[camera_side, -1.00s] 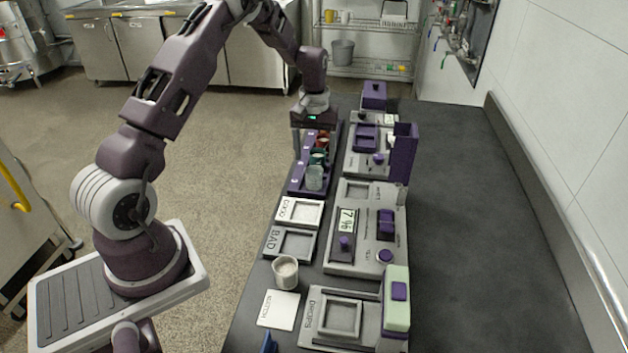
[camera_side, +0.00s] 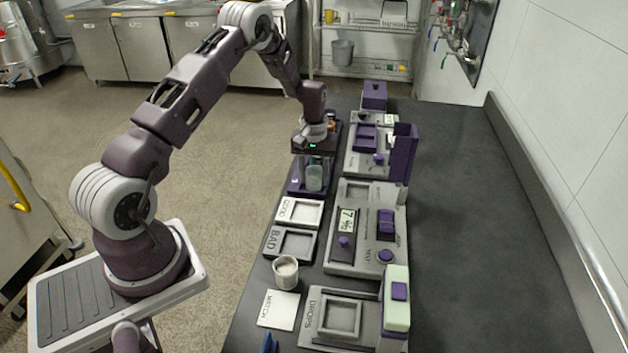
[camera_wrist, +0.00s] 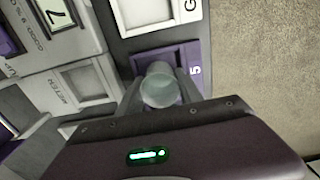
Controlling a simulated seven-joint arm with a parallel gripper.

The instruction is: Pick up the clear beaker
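The clear beaker (camera_side: 314,178) stands upright in the nearest slot of a purple rack (camera_side: 296,187). In the wrist view the beaker (camera_wrist: 160,88) shows at the centre, in a slot marked 5. My gripper (camera_side: 315,180) is above the rack, pointing down, with one finger on each side of the beaker. In the wrist view the gripper (camera_wrist: 161,82) is open, its fingers straddling the beaker. Whether either finger touches the glass is hard to tell. The gripper body hides most of the rack's other slots.
The GOOD tray (camera_side: 284,211) and BAD tray (camera_side: 278,244) lie just in front of the rack. A meter device (camera_side: 364,262) stands to the right. The dark counter's right side is clear.

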